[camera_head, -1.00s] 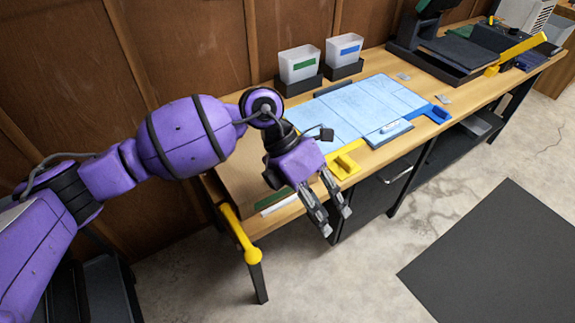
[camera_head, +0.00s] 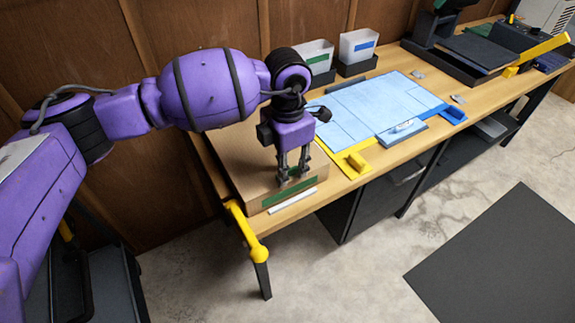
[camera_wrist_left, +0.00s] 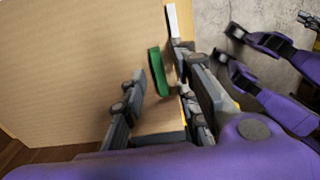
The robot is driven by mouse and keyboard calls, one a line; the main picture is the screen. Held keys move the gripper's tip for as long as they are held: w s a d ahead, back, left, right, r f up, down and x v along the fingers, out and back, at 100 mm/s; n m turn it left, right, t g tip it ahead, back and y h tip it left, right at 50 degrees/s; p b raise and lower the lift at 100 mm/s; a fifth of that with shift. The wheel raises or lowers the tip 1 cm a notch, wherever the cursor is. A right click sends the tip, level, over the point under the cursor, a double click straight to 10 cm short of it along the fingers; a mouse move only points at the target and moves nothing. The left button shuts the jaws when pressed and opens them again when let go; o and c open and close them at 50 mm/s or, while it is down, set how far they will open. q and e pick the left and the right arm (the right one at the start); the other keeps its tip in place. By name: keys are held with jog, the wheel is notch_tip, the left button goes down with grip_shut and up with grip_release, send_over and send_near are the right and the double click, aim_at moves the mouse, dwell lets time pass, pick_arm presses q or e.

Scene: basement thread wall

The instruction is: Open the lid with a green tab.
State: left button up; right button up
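A brown cardboard-like box (camera_head: 232,157) sits at the left end of the workbench, its lid shut. A green tab (camera_head: 278,195) runs along its front edge, partly hidden by my fingers. My left gripper (camera_head: 294,178) is above this front edge, pointing down, with its fingertips close to the tab. In the left wrist view the box top (camera_wrist_left: 85,65) fills the left side, and the green tab (camera_wrist_left: 157,72) appears between the two spread fingers of my left gripper (camera_wrist_left: 168,95). The fingers are open and empty; I cannot tell whether they touch the tab.
A white strip (camera_head: 292,201) lies on the bench before the box. A blue mat (camera_head: 375,105) with yellow (camera_head: 345,165) and blue corner pieces lies to the right. Two white bins (camera_head: 358,45) stand behind. A yellow rail (camera_head: 245,230) marks the bench's left front corner.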

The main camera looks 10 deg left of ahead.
pick_arm(q)
jog(key=shift+f, duration=0.15)
grip_shut()
dwell(0.4)
